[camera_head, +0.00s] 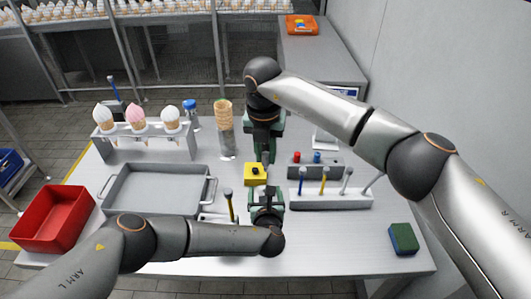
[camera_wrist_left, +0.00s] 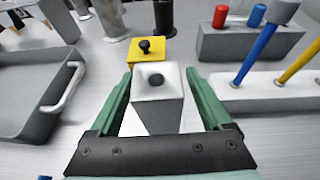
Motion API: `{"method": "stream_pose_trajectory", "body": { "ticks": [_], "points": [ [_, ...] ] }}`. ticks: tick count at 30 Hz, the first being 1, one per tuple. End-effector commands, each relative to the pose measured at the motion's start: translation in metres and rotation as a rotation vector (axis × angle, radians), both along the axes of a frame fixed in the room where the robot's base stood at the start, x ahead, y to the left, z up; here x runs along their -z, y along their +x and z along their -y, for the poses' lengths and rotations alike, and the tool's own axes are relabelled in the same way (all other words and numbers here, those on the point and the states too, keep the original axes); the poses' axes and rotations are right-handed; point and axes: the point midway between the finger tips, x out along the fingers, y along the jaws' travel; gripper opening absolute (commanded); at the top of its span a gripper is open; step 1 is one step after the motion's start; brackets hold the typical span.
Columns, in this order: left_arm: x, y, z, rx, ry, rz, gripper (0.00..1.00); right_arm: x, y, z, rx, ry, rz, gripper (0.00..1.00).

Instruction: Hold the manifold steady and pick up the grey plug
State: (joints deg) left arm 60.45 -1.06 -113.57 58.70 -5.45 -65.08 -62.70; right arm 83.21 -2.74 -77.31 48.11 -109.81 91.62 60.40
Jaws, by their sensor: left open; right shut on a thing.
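A yellow block (camera_head: 255,174) with a black knob stands mid-table; it also shows in the left wrist view (camera_wrist_left: 146,50). A pale grey block (camera_wrist_left: 158,98) with a dark round hole in its top stands in front of it, and I take the two for the manifold. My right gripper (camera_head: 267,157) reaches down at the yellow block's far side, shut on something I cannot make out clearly. My left gripper (camera_head: 266,190) is open; its green fingers (camera_wrist_left: 158,86) stand either side of the grey block. I cannot pick out the grey plug with certainty.
A grey holder (camera_wrist_left: 245,44) carries a red and a blue plug. A white rack (camera_head: 330,198) of coloured tools stands right. A grey tray (camera_head: 160,205) and red bin (camera_head: 52,218) lie left, a cone stand (camera_head: 145,150) behind. A green-blue block (camera_head: 403,238) is front right, with clear table around it.

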Motion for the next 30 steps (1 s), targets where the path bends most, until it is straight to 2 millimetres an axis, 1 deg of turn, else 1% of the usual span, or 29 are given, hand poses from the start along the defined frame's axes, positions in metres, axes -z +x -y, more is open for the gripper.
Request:
{"method": "stream_pose_trajectory", "body": {
  "ticks": [7,15,21,25,30],
  "points": [
    [-0.01,-0.025,0.001,0.002,-0.002,-0.002,0.82,0.0,0.0,0.0,0.0,0.0,0.0,0.0],
    [-0.027,-0.066,0.004,0.003,-0.003,-0.003,0.82,0.0,0.0,0.0,0.0,0.0,0.0,0.0],
    [-0.038,-0.093,0.005,0.002,-0.002,-0.002,0.82,0.0,0.0,0.0,0.0,0.0,0.0,0.0],
    [-0.043,-0.102,0.005,0.001,-0.001,-0.001,0.82,0.0,0.0,0.0,0.0,0.0,0.0,0.0],
    [-0.045,-0.106,0.005,0.0,0.0,0.0,0.82,0.0,0.0,0.0,0.0,0.0,0.0,0.0]
  ]
}}
